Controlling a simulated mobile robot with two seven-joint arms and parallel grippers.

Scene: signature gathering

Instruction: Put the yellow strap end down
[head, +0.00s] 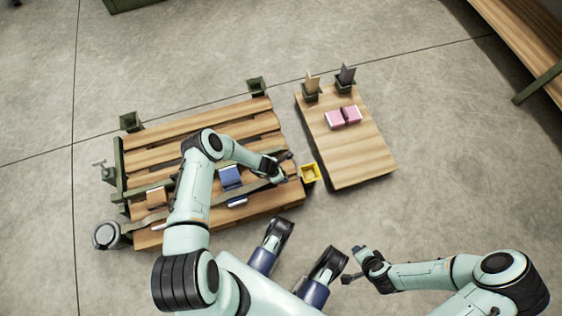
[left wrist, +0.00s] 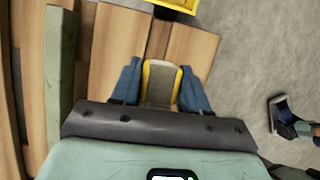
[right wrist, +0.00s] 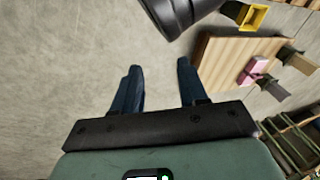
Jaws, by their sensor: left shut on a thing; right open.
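The yellow strap end (left wrist: 161,82) shows in the left wrist view as a grey-brown band with yellow edging between the two blue fingers of my left gripper (left wrist: 160,75). That gripper is shut on it. In the head view my left gripper (head: 285,178) is over the right end of the slatted wooden pallet (head: 205,128). An olive strap (head: 258,186) runs across the pallet to it. The gripper hides much of the strap end there. My right gripper (right wrist: 158,78) is open and empty above bare floor, also seen in the head view (head: 350,264).
A yellow open box (head: 310,172) stands just right of the pallet. A blue block (head: 230,178) sits on the pallet. The floor at the front right is clear.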

